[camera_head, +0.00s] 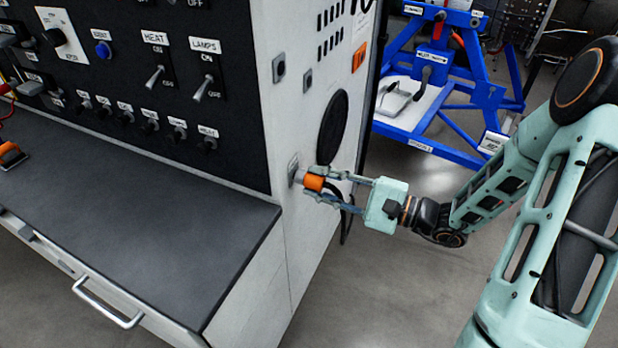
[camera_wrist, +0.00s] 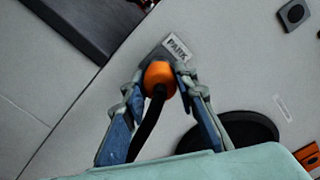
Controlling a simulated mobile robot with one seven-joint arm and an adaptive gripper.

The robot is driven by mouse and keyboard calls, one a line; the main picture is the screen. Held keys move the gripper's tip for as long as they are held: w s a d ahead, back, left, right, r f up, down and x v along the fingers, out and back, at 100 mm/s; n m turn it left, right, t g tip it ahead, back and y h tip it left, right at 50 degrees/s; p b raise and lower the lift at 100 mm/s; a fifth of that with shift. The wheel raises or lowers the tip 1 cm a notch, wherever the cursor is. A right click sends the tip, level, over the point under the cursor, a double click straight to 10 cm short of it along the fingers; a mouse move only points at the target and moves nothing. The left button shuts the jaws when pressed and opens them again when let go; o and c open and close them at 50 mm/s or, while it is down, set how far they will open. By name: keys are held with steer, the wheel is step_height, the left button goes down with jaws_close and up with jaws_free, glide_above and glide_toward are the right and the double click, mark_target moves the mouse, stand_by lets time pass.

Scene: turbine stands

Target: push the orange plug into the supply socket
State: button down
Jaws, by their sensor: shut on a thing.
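The orange plug (camera_head: 313,183) is at a small grey fitting (camera_head: 293,168) on the white side wall of the cabinet. My gripper (camera_head: 322,184) is shut on the plug from the right, one finger on each side. In the wrist view the plug (camera_wrist: 159,78) sits between the fingertips, its front end against the fitting, with a label that reads "PARK" (camera_wrist: 178,47). Whether the plug is seated in it or only touching is hidden. A black cable (camera_wrist: 148,128) runs back from the plug between the fingers. I see no label naming the supply socket.
The side wall also bears two small dark fittings (camera_head: 279,67) (camera_head: 307,80), an orange rectangle (camera_head: 359,57) and a round black disc (camera_head: 333,127). A dark worktop (camera_head: 130,185) juts out at left. A blue stand (camera_head: 440,120) is behind; floor is clear below my arm.

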mark_target(323, 184)
steer(key=shift+s+d, duration=0.15)
steer(key=shift+d, duration=0.3)
steer(key=shift+v, duration=1.35)
